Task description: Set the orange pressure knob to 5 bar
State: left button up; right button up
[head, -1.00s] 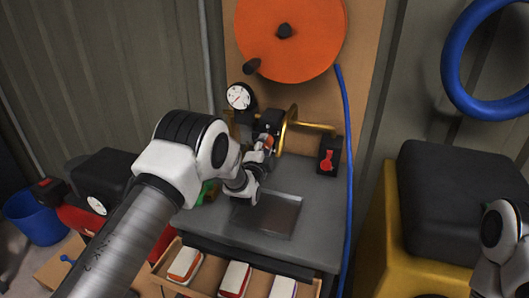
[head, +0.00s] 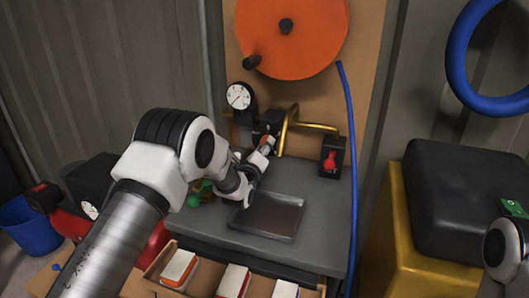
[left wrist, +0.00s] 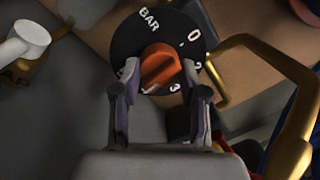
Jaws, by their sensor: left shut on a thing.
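The orange knob (left wrist: 160,68) shows in the left wrist view on a round black dial (left wrist: 128,40) with white marks "BAR", 0, 2 and 3; other marks are partly hidden. My left gripper (left wrist: 160,76) is shut on the knob, one finger on each side. In the head view my left gripper (head: 262,149) reaches to the black regulator (head: 268,124) at the back of the bench, and the knob is mostly hidden there. I cannot tell which number the knob points to. A white round gauge (head: 238,96) stands left of the regulator. My right gripper is out of view.
A brass pipe (head: 308,126) runs right to a black block with a red handle (head: 330,160). A dark tray (head: 268,216) lies on the grey bench. A blue hose (head: 350,130) hangs at right. An orange reel (head: 292,38) is above. An open drawer (head: 152,268) holds several blocks.

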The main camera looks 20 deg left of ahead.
pick_arm(q)
jog(key=m+b, duration=0.1)
jog(key=m, duration=0.4)
jog(key=shift+m+h+b, duration=0.3)
jog(key=shift+h+b, duration=0.1)
jog(key=o, duration=1.2)
jog(key=shift+f, duration=0.1)
jog(key=shift+c, duration=0.2)
jog(key=s, duration=0.8)
jog(key=s+a+f, duration=0.1)
jog(key=s, duration=0.3)
